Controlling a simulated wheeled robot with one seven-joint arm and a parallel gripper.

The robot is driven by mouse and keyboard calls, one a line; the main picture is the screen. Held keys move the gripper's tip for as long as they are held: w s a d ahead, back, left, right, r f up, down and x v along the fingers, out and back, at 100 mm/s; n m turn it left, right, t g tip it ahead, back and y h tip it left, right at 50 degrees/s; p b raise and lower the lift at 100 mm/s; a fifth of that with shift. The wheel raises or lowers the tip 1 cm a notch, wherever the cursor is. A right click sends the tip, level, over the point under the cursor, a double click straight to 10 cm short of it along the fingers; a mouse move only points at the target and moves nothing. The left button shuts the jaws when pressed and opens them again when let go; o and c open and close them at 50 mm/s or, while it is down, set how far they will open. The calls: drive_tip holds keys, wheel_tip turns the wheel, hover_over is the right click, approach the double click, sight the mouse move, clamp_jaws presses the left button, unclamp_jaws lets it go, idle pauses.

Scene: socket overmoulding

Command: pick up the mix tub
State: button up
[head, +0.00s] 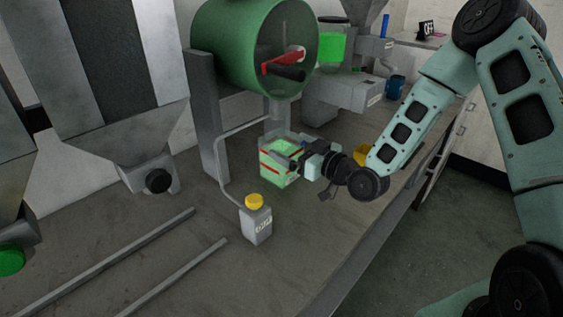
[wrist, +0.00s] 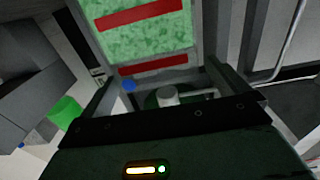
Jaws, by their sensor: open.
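The mix tub (head: 271,168) is a clear square tub of green granules with red bands. It stands upright on the bench below the outlet of the green drum, in the head view. In the wrist view the tub (wrist: 143,38) fills the upper middle, its red bands tilted slightly. My gripper (head: 295,160) is at the tub's right side, reaching in from the right. In the wrist view my open gripper (wrist: 158,80) has a dark finger on either side of the tub's picture. I cannot tell whether the fingers touch the tub.
The green drum (head: 235,45) with a red handle hangs just above the tub. A grey bottle with a yellow cap (head: 257,222) stands in front of it, beside a bent grey pipe. A yellow object (head: 361,154) and a blue cup (head: 395,88) are to the right. Two metal rails lie front left.

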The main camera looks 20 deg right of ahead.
sight(270, 134)
drive_tip(key=p+x, duration=0.1)
drive_tip(key=x, duration=0.4)
drive_tip(key=shift+d, duration=0.2)
drive_tip(key=c, duration=1.8)
drive_tip(key=shift+c, duration=0.2)
